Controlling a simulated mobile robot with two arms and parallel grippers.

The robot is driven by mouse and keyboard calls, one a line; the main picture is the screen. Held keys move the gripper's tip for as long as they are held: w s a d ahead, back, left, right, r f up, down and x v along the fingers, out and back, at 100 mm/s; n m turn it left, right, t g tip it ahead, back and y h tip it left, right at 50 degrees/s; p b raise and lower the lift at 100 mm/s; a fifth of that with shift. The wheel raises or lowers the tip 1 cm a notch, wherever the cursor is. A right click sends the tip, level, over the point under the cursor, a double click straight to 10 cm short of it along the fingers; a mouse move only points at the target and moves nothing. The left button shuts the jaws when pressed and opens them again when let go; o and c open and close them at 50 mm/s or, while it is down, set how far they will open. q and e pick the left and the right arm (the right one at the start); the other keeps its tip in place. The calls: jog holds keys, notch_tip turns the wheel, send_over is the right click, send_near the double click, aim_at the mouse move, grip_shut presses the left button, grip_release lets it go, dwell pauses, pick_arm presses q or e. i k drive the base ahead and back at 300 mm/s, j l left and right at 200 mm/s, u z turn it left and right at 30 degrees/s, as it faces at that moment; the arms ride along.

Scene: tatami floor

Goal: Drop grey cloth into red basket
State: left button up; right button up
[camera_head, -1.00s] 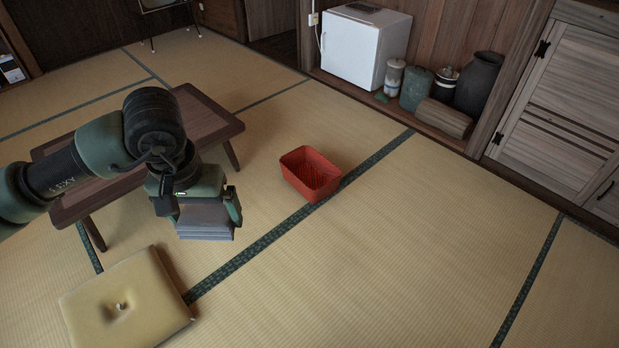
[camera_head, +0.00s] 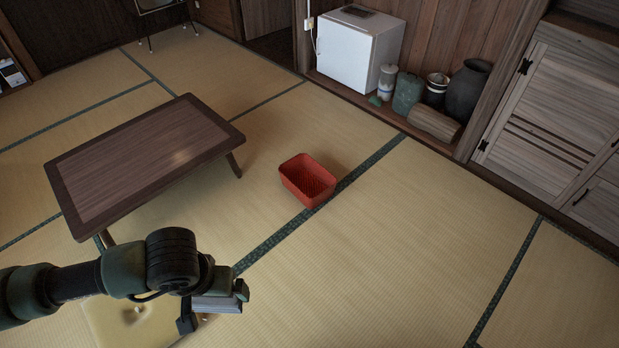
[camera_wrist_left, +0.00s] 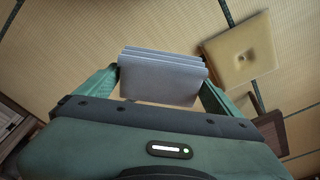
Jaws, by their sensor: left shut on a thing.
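The grey cloth (camera_head: 220,303) is folded in flat layers and sits between the fingers of my left gripper (camera_head: 214,308). In the left wrist view the cloth (camera_wrist_left: 162,78) fills the gap between the two fingers of the gripper (camera_wrist_left: 160,92), which is shut on it. The red basket (camera_head: 307,181) stands on the tatami, up and to the right of the gripper in the head view. Its inside looks empty. The gripper and cloth are well apart from the basket. My right gripper is not in view.
A low wooden table (camera_head: 140,160) stands left of the basket. A yellow cushion (camera_head: 135,322) lies partly hidden under my left arm. A small white fridge (camera_head: 356,52), several jars and a wooden cabinet (camera_head: 545,130) line the back. The floor around the basket is clear.

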aim_at(304, 188)
jog(key=i+j+z, duration=0.35)
jog(key=i, duration=0.25)
jog(key=i+j+z, duration=0.4)
jog(key=i, duration=0.2)
jog(key=i+j+z, duration=0.35)
jog(key=j, duration=0.35)
jog(key=i+j+z, duration=0.1)
jog(key=j, duration=0.3)
jog(key=i+j+z, duration=0.15)
jog(key=j, duration=0.3)
jog(key=j+z, duration=0.1)
jog(key=j, duration=0.3)
